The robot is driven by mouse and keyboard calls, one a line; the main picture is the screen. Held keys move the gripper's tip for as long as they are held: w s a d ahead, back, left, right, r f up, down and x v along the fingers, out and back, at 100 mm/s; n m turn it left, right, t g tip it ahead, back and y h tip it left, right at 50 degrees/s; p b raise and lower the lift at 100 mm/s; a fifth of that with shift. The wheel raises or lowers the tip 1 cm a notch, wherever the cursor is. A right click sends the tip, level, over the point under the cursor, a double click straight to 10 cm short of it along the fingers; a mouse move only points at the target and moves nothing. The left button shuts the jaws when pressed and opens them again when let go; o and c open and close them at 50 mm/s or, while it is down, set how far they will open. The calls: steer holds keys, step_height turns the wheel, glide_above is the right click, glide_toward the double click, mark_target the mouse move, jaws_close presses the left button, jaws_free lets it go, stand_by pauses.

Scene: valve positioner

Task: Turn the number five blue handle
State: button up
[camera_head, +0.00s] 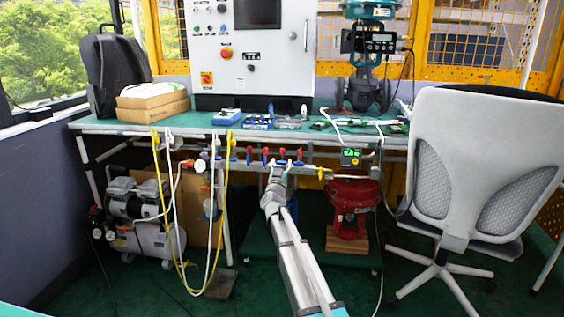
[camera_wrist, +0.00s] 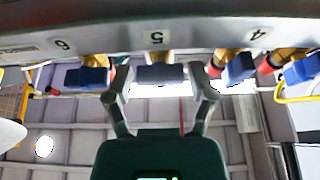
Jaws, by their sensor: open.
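The number five blue handle (camera_wrist: 160,74) is in the middle of the wrist view, below an upside-down label 5 (camera_wrist: 157,38) on a grey rail. My gripper (camera_wrist: 159,88) is open, with one finger on each side of this handle and a visible gap on both sides. The handle lies crosswise between the fingers. In the head view my gripper (camera_head: 281,166) is at the row of valves under the table's front edge and hides part of that row, so I cannot pick out handle five there.
Blue handle six (camera_wrist: 88,76) is left of my gripper in the wrist view, and another blue handle (camera_wrist: 238,68) is close by the right finger. In the head view, yellow hoses (camera_head: 178,240) hang left of my arm, and an office chair (camera_head: 478,160) stands at the right.

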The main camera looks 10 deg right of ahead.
steer(key=shift+w, duration=0.1)
steer(key=c, duration=0.9)
steer(key=shift+m+g+h, duration=0.4)
steer(key=shift+m+h, duration=0.35)
steer(key=shift+m, duration=0.95)
steer(key=shift+m+g+h, duration=0.4)
steer(key=shift+m+h, duration=0.35)
steer(key=shift+m, duration=0.95)
steer(key=o, duration=0.9)
steer(key=shift+d, duration=0.1)
